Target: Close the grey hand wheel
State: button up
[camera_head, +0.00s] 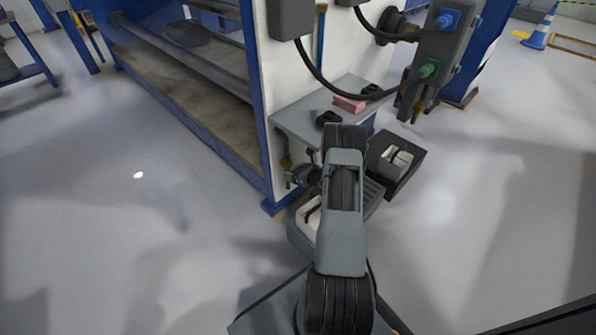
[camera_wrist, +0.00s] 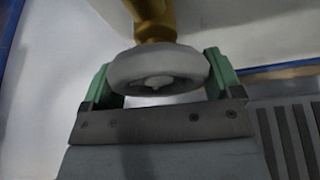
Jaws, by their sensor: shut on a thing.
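The grey hand wheel (camera_wrist: 158,69) sits between the two green fingers of my gripper (camera_wrist: 160,82) in the wrist view. One finger is on its left side and one on its right, and the gripper is shut on its rim. A brass valve body (camera_wrist: 152,18) rises behind the wheel. In the head view my gripper (camera_head: 298,179) is at the low left of the small shelf, beside the machine's white end panel. The wheel is too small and covered there to make out.
A control box with cables (camera_head: 432,55) hangs above. The floor at left is clear.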

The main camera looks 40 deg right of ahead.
jog(key=m+y, duration=0.2)
jog(key=m, duration=0.1)
jog(key=shift+r, duration=0.1)
jog(key=shift+m+y, duration=0.7)
jog(key=shift+m, duration=0.4)
jog(key=o, duration=0.7)
jog(key=shift+s+d+r, duration=0.1)
jog(key=shift+o, duration=0.2)
jog(key=shift+a, duration=0.2)
jog(key=shift+s+d, duration=0.15)
jog(key=p+v, duration=0.3)
jog(key=v, duration=1)
jog(key=shift+p, duration=0.4)
